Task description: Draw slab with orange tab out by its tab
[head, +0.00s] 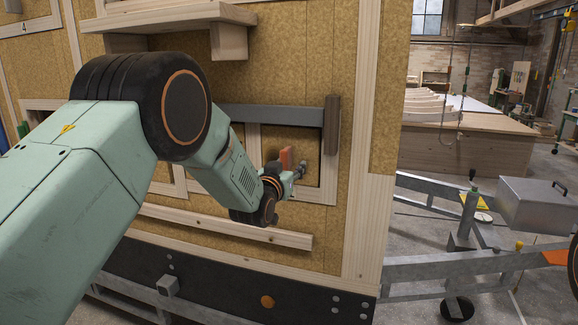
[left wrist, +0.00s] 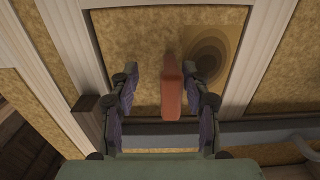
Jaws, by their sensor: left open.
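The slab (head: 305,140) is a cork-coloured panel set inside a pale wooden frame in the hut wall. Its orange tab (head: 286,158) stands out from its face. In the left wrist view the tab (left wrist: 172,90) lies between the two fingers, with a gap on both sides, slightly nearer the right finger. My left gripper (left wrist: 163,72) is open, and no finger visibly touches the tab. In the head view my left gripper (head: 298,170) is at the tab, partly hidden by its own wrist. My right gripper is not in view.
A grey bar (head: 270,115) crosses the frame top, with a dark brown block (head: 331,125) at its right end. A wooden ledge (head: 225,225) runs below and a small shelf (head: 180,18) juts out above. Open floor and a metal trailer frame (head: 430,270) lie to the right.

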